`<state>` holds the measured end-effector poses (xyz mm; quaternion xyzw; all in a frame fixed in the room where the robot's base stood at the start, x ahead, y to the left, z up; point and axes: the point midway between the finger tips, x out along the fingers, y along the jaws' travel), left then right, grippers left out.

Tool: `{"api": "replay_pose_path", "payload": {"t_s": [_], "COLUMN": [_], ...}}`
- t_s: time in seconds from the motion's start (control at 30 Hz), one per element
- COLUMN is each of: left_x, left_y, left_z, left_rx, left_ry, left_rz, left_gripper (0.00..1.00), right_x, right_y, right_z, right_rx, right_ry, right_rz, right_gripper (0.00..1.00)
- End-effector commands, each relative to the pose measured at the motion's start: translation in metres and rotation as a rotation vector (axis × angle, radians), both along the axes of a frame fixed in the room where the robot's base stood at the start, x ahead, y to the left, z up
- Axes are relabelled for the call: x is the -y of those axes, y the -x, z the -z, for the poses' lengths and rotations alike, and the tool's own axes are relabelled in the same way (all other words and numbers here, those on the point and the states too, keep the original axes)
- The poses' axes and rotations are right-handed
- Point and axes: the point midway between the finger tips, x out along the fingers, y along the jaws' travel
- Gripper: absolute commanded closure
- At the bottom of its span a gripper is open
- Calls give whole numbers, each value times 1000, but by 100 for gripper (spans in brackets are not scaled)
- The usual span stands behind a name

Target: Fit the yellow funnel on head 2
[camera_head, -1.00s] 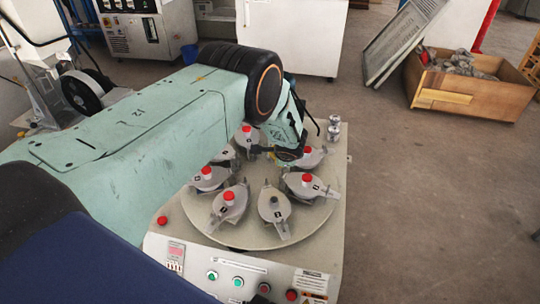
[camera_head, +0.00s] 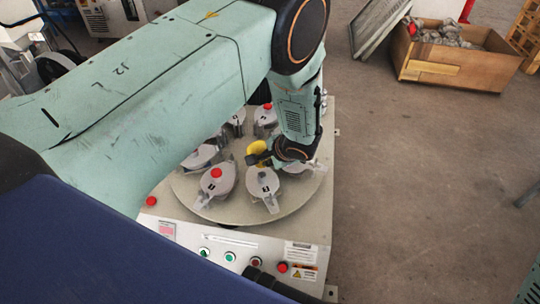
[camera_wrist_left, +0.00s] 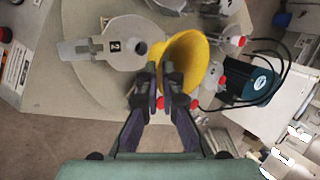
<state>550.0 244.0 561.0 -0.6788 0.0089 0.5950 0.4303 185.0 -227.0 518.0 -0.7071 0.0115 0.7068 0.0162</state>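The yellow funnel (camera_head: 257,147) is at my left gripper (camera_head: 262,158), above the round turntable of the tester. In the wrist view my left gripper (camera_wrist_left: 167,82) has its fingertips at the near side of the funnel (camera_wrist_left: 186,62), holding it tilted to the camera. Head 2 (camera_wrist_left: 118,44) is just left of the funnel, a grey head with a "2" label and a dark knob; it also shows in the head view (camera_head: 262,184), in front of the gripper. The funnel appears apart from it, though the gap is hard to judge. My right gripper is not in view.
Neighbouring grey heads with red caps, such as one at the front left (camera_head: 217,180), ring the turntable (camera_head: 235,212) close to the gripper. A control panel with buttons (camera_head: 229,257) lies in front. A wooden crate (camera_head: 455,70) stands on the floor at the back right.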

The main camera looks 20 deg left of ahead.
Motion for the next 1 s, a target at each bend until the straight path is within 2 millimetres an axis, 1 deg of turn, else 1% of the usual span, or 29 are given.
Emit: {"api": "replay_pose_path", "payload": {"t_s": [0.03,0.43,0.5,0.6,0.73,1.0], "left_x": [0,1,1,1,1,1], "left_y": [0,-1,-2,-1,-1,-1], "left_z": [5,38,44,50,53,52], "left_rx": [0,0,1,0,0,0], "left_ry": [0,0,1,0,0,0], "left_rz": [0,1,2,1,1,1], "left_gripper": [100,100,100,100,100,100], "right_x": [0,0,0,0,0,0], "right_y": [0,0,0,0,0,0], "right_z": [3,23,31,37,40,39], "right_rx": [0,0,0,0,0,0], "right_ry": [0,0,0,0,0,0], "right_rz": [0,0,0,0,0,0], "right_gripper": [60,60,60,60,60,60]}}
